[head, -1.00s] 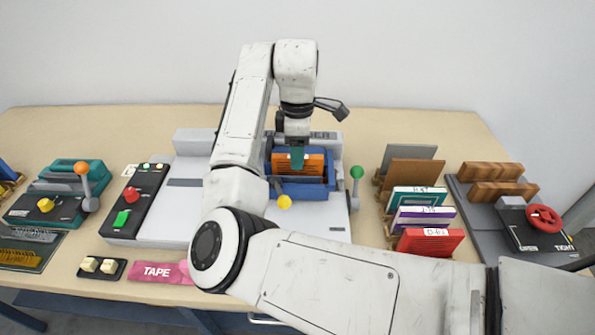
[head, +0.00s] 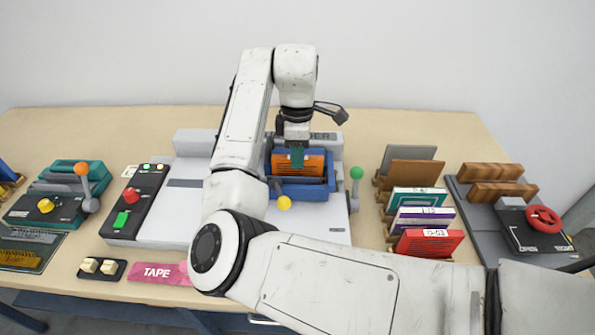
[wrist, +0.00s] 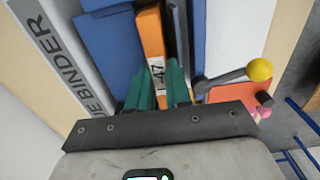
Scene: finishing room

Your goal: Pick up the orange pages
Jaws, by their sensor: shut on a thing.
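The orange pages (head: 287,165) stand in the blue holder (head: 317,193) of the grey binder machine in the middle of the table. In the wrist view the orange pages (wrist: 151,48) show as an upright block with a white label marked 47. My gripper (head: 297,158) points down into the holder, its green fingers over the pages. In the wrist view my gripper (wrist: 157,75) has its fingers around the labelled edge, shut on the pages. The lower part of the pages is hidden by the holder.
A yellow-knobbed lever (head: 284,202) and green-knobbed lever (head: 357,174) flank the holder. Teal (head: 415,198), purple (head: 423,219) and red pages (head: 430,243) stand in a rack to the right. A clamp with a red wheel (head: 543,218) is farther right.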

